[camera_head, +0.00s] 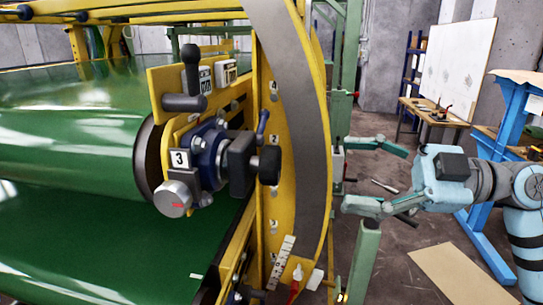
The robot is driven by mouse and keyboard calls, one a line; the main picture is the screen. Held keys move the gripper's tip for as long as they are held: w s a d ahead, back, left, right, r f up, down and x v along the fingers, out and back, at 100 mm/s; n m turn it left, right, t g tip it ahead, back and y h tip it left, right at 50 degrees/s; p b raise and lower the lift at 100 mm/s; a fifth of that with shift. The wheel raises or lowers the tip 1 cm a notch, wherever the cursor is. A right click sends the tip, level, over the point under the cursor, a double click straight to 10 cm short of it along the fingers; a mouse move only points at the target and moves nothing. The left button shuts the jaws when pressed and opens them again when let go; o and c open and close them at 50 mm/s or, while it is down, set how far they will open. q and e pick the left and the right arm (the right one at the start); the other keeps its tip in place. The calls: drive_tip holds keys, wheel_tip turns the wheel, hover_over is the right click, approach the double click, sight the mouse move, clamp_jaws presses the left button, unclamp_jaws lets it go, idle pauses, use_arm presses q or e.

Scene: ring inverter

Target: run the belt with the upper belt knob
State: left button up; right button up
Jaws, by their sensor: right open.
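The green belt machine fills the left side, with an upper green belt roller (70,150) and a lower green belt (110,255). At its end sit a black lever handle (190,75) on a yellow plate, a silver round knob (172,198) with a red mark under a "3" label (179,160), and a black knob (270,165) on a blue flanged unit (208,148). I cannot tell which is the upper belt knob. My right gripper (346,173) is open and empty, to the right of the black knob and apart from it, fingers pointing left. My left gripper is not in view.
A curved yellow and grey guard (300,120) stands between the knobs and my right gripper. A green post (345,90) rises beside it. A blue stand (510,120) is at the right. A table with a whiteboard (458,60) stands behind. A cardboard sheet (465,270) lies on the floor.

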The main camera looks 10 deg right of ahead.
sight(279, 167)
drive_tip(key=p+x, duration=0.1)
drive_tip(key=x, duration=0.5)
drive_tip(key=p+x, duration=0.1)
drive_tip(key=x, duration=0.5)
drive_tip(key=shift+s+a+r, duration=0.15)
drive_tip(key=shift+s, duration=0.35)
drive_tip(key=shift+c, duration=0.4)
drive_tip(key=shift+w, duration=0.1)
drive_tip(key=c, duration=1.1)
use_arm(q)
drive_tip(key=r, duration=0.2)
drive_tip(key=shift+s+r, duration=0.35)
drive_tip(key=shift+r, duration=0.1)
use_arm(e)
drive_tip(key=n+p, duration=0.2)
drive_tip(key=n, duration=0.1)
drive_tip(key=shift+r, duration=0.1)
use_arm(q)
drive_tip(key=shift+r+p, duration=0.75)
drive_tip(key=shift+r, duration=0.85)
use_arm(e)
drive_tip(key=shift+n, duration=2)
